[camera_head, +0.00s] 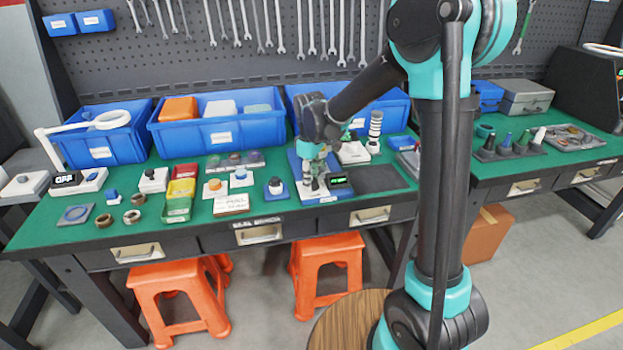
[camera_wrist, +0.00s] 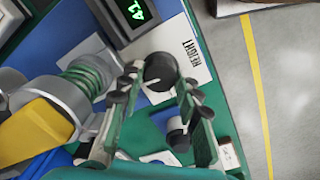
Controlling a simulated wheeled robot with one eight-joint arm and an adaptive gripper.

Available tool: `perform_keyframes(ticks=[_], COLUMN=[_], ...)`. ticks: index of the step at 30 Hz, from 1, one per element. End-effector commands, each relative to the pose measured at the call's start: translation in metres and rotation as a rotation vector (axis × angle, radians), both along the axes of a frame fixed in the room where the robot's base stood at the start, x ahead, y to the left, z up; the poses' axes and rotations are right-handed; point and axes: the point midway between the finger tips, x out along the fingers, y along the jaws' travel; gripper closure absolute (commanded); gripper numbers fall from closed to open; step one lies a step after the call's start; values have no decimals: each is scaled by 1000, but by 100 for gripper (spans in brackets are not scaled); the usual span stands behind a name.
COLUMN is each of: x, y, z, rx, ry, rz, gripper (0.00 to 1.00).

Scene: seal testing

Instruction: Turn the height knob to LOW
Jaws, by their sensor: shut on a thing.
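In the head view my gripper (camera_head: 313,186) points down onto the blue test stand (camera_head: 293,163) and hides the knob there. A small green-lit display (camera_head: 337,181) sits on the stand; it shows in the wrist view too (camera_wrist: 136,12), with digits partly cut off. The knob's pointer and any LOW mark cannot be made out.
A blue block with a dark knob (camera_head: 275,186) stands just left of the stand. A black-and-white ringed column (camera_head: 375,130) stands behind right. Blue bins (camera_head: 215,138) line the back. A dark mat (camera_head: 378,178) to the right is bare.

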Motion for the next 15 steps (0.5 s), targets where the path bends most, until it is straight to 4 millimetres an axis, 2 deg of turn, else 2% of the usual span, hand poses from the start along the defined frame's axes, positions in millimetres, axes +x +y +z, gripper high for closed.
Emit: perform_keyframes(ticks=[6,15], x=[0,0], y=[0,0], z=[0,0], rx=[0,1], ry=[0,0], rz=[99,152], gripper=[96,96])
